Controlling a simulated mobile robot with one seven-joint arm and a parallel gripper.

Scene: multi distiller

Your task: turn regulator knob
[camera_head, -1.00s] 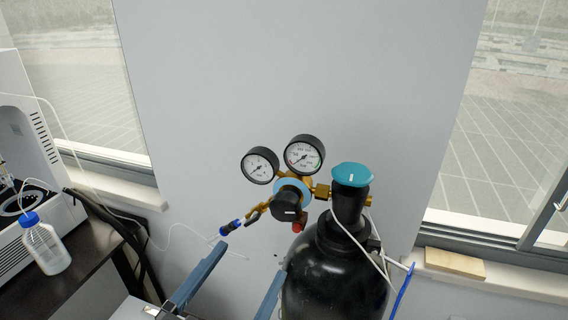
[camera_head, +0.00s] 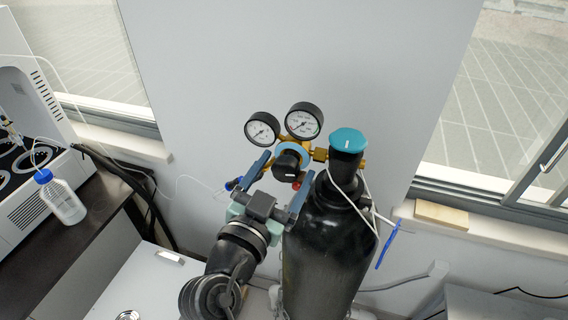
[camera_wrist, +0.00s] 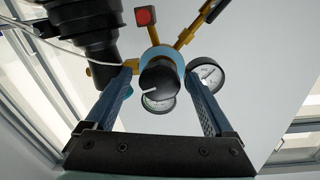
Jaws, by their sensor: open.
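The regulator knob (camera_head: 287,165) is a black round knob with a white mark, on a brass regulator with a light-blue ring (camera_head: 294,150). Two round gauges, left (camera_head: 262,129) and right (camera_head: 304,121), stand above it. My gripper (camera_head: 286,168) is open, its two blue-grey fingers reaching up on either side of the knob in the head view. In the wrist view the knob (camera_wrist: 159,80) lies between the open fingers, near their tips. I cannot tell whether either finger touches it.
A black gas cylinder (camera_head: 325,245) with a teal-topped valve (camera_head: 348,141) stands right of my gripper. A white tube hangs by it. A bottle with a blue cap (camera_head: 61,197) is on the dark table at left. The wall behind is bare.

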